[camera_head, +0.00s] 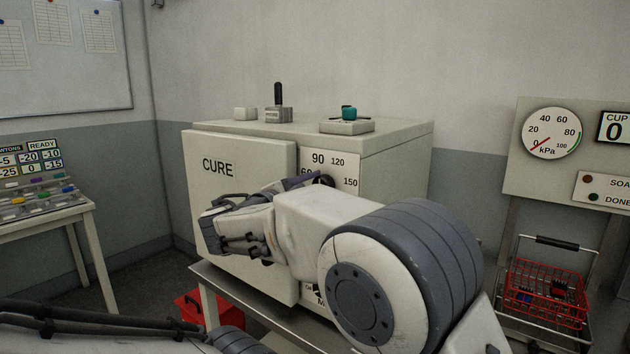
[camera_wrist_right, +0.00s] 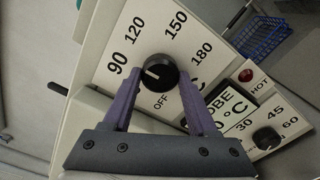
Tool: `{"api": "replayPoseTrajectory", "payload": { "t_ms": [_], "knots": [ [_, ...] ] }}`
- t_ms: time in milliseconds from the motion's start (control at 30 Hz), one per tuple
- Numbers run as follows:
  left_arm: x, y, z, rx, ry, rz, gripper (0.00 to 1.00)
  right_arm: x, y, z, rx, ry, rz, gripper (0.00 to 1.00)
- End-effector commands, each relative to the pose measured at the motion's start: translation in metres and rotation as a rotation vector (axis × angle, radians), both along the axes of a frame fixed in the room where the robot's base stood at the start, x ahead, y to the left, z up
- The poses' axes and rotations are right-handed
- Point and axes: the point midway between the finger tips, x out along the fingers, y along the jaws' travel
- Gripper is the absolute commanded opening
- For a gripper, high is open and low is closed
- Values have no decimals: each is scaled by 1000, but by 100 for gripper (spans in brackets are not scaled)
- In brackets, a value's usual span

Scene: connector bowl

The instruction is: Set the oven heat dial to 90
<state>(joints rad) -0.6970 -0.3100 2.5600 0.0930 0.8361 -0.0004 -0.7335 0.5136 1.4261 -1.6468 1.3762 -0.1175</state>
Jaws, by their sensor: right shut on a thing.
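The white oven (camera_head: 240,180), marked CURE, stands in the middle of the head view. Its black heat dial (camera_wrist_right: 160,73) is on the front panel, with 90, 120, 150, 180 and OFF around it in the right wrist view. The dial's white mark points left, roughly toward the 90; exact alignment is hard to tell. My right gripper (camera_wrist_right: 160,78) is shut on the dial, a purple finger on each side. In the head view my right gripper (camera_head: 308,180) and arm hide much of the panel. My left gripper is out of view.
A second black knob (camera_wrist_right: 267,138), beside PROBE lettering, and a red HOT lamp (camera_wrist_right: 246,75) are close to my right gripper. Small items, including a teal-topped one (camera_head: 348,113), stand on the oven. A red basket (camera_head: 545,297) stands at right.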

Motion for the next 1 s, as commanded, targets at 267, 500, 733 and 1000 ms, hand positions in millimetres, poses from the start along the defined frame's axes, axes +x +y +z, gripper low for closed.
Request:
{"api": "replayPoseTrajectory", "payload": {
  "t_ms": [267, 500, 733, 1000],
  "knots": [
    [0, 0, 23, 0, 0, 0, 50, 0, 1, 2, -177, 129, 3, 3],
    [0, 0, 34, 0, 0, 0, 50, 0, 1, 1, -272, 197, 4, 3],
    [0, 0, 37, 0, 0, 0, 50, 0, 1, 0, -313, 226, 4, 3],
    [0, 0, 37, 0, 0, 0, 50, 0, 1, -1, -319, 231, 4, 3]
  ]
}}
